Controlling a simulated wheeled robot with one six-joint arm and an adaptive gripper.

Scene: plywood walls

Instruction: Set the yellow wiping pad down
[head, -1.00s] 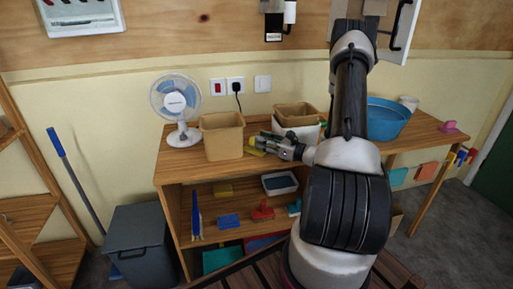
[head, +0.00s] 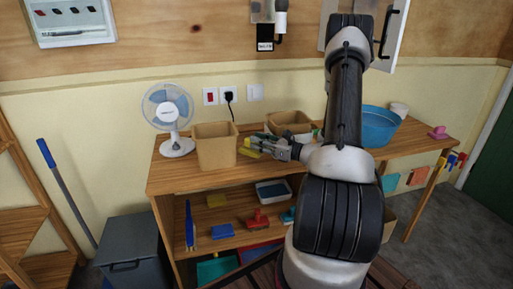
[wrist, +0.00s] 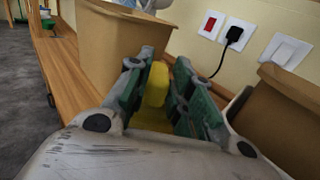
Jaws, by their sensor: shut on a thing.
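The yellow wiping pad (head: 249,153) is between the fingers of my gripper (head: 258,146), low over the wooden worktop (head: 180,178). My gripper is shut on it. In the wrist view the yellow pad (wrist: 157,84) shows between the two green-padded fingers (wrist: 155,92), with more yellow lower down between them. I cannot tell whether the pad touches the worktop.
A tan bin (head: 215,147) stands just left of my gripper, and another tan box (head: 290,121) stands behind it. A fan (head: 168,118) stands at the left. A blue basin (head: 379,127) is right of my arm. The worktop's front left is clear.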

